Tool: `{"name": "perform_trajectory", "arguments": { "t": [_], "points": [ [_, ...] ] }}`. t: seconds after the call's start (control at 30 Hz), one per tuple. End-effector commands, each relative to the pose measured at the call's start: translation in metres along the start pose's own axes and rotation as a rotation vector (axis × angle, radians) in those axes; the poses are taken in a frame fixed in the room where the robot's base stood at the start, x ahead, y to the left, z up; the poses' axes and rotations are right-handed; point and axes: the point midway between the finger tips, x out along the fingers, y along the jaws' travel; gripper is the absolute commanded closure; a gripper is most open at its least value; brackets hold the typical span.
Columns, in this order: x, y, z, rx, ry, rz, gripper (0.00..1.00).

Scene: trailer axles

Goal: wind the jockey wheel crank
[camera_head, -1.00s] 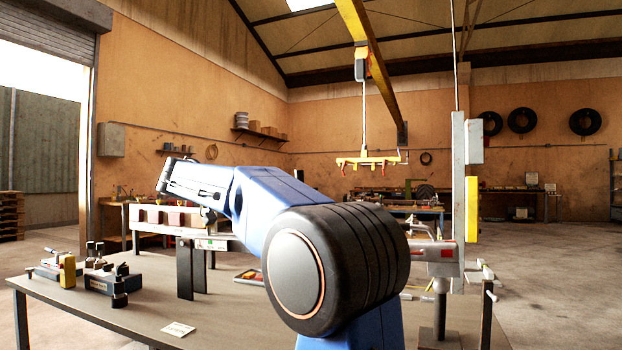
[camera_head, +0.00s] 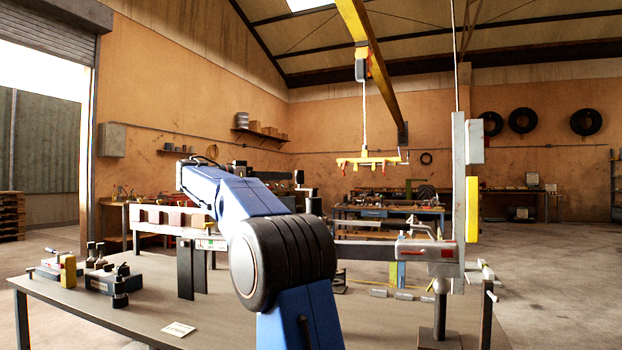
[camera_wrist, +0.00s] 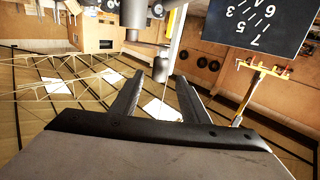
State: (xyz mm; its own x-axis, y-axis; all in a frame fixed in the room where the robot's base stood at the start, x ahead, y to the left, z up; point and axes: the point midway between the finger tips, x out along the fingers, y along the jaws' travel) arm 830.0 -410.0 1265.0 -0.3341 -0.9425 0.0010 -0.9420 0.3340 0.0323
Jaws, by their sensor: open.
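My gripper (camera_wrist: 160,77) is open, its two dark fingers reaching up the wrist view, which looks upside down. A short grey cylinder (camera_wrist: 160,66), possibly the crank's grip, shows between or just beyond the fingertips. I cannot tell whether they touch it. In the head view my blue arm crosses the middle, and I cannot make out my gripper or the crank clearly. A grey drawbar-like beam (camera_head: 390,250) runs right from behind my arm.
The table (camera_head: 140,315) holds a block-like fixture (camera_head: 110,280) at left and a white card (camera_head: 178,329) in front. A grey post with a yellow block (camera_head: 472,210) rises at right. A yellow lifting beam (camera_head: 372,161) hangs behind. A dark numbered sign (camera_wrist: 255,25) fills the wrist view's upper right.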

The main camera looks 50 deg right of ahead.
Motion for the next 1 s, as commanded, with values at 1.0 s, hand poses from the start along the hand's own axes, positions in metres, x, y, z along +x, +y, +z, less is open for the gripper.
{"name": "perform_trajectory", "arguments": {
  "t": [1.0],
  "points": [
    [0.114,0.0,0.001,-0.002,-0.001,-0.001,0.59]
  ]
}}
